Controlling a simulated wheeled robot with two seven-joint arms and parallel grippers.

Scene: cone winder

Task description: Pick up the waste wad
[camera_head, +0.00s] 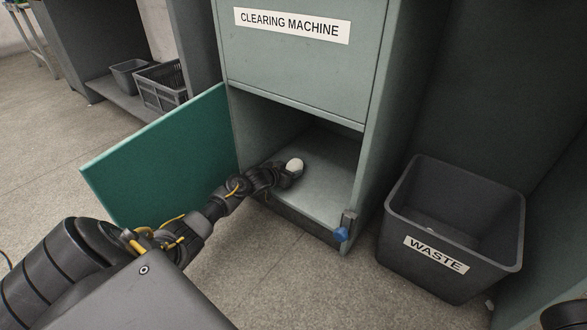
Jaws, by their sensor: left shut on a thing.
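The waste wad (295,165) is a small whitish lump just inside the open lower compartment of the clearing machine (300,55). My left gripper (286,173) reaches in from the left past the open door and is shut on the wad, low over the compartment floor (325,180). I cannot tell whether the wad still touches the floor. The fingers are dark and partly hide the wad's lower left side. Of my right arm, only a dark part may show at the lower right edge; its gripper is not seen.
The green door (165,155) stands open to the left, close to my left arm. A blue knob (341,234) sits at the compartment's front right corner. A dark bin labelled WASTE (400,235) stands on the floor at right. Crates (160,88) sit on a shelf at back left.

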